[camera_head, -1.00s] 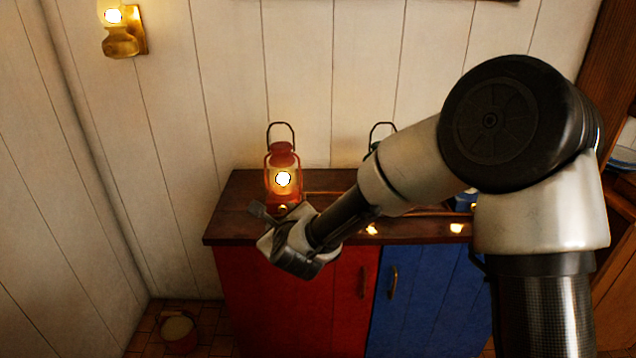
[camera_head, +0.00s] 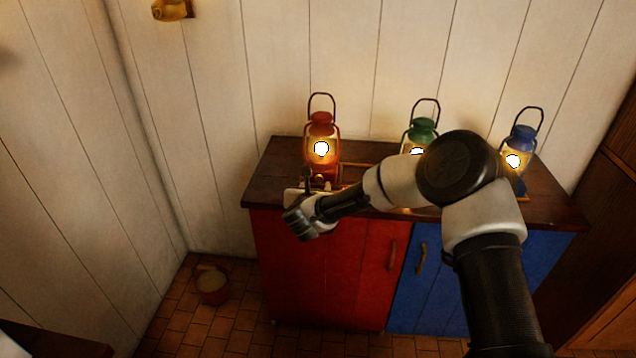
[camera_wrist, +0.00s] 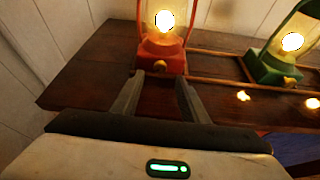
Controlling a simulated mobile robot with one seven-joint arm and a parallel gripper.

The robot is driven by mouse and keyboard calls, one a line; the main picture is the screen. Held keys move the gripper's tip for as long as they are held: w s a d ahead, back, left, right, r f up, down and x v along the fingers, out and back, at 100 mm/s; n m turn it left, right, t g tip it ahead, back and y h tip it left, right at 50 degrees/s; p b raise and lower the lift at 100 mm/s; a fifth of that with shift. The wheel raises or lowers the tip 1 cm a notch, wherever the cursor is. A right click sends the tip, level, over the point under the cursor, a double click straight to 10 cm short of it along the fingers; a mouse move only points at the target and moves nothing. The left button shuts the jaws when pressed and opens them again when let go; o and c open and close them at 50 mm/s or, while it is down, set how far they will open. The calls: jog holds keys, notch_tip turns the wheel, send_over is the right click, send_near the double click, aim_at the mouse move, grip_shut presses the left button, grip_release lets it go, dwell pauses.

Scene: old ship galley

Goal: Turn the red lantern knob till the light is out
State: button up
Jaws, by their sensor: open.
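The red lantern (camera_head: 321,128) stands lit at the left end of the wooden counter; it also shows lit in the wrist view (camera_wrist: 172,48). Its small brass knob (camera_wrist: 160,66) is low on the front of its base. My gripper (camera_wrist: 160,82) is open, its two fingers pointing at the base with the knob seen between and just beyond the tips. I cannot tell whether the fingers touch the lantern. In the head view my gripper (camera_head: 306,185) is in front of the lantern base and partly hides it.
A lit green lantern (camera_head: 422,130) and a lit blue lantern (camera_head: 522,140) stand further right on the counter (camera_head: 270,172). A wooden rail (camera_wrist: 215,80) runs around the lantern bases. Red and blue cupboard doors are below. A bucket (camera_head: 212,285) stands on the tiled floor.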

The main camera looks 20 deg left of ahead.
aim_at(319, 180)
jog(key=x, duration=0.6)
grip_shut()
jog(key=shift+h+b, duration=0.3)
jog(key=shift+s+a+f+n+h+b, duration=0.15)
jog(key=shift+n+h+b, duration=0.25)
jog(key=shift+n, duration=0.5)
jog(key=shift+a+f+n+t+h+b, duration=0.15)
jog(key=shift+n+t+h+b, duration=0.25)
jog(key=shift+n+h+b, duration=0.55)
jog(key=n+t+h+b, duration=0.1)
jog(key=n+b, duration=0.2)
jog(key=n, duration=0.1)
jog(key=shift+a, duration=0.1)
jog(key=shift+h, duration=0.35)
